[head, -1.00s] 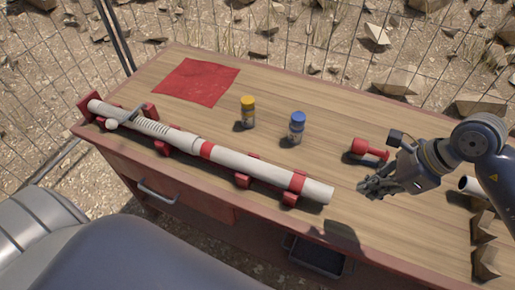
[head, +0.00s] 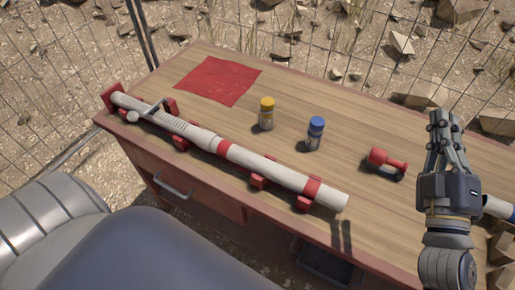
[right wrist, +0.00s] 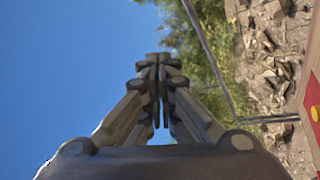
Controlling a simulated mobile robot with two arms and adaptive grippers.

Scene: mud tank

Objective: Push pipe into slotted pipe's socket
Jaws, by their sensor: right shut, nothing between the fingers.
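The slotted pipe (head: 187,131) is the white-grey length at the left of the head view, with ribs near its right part and a lever-like handle near its left end. The plain white pipe (head: 265,167) lies in line with it to the right, with red bands. Their ends meet near a collar; I cannot tell how deep the pipe sits in the socket. Both lie on red supports. My right gripper (head: 441,118) is shut and empty, pointing up, right of the pipes and apart from them. It also shows shut in the right wrist view (right wrist: 158,62). My left gripper is not in view.
The wooden table (head: 330,100) also holds a red cloth (head: 218,80), a yellow-capped bottle (head: 266,114), a blue-capped bottle (head: 314,133) and a red tool (head: 386,164). Brown angular blocks (head: 502,246) stand at the right. A wire fence runs behind.

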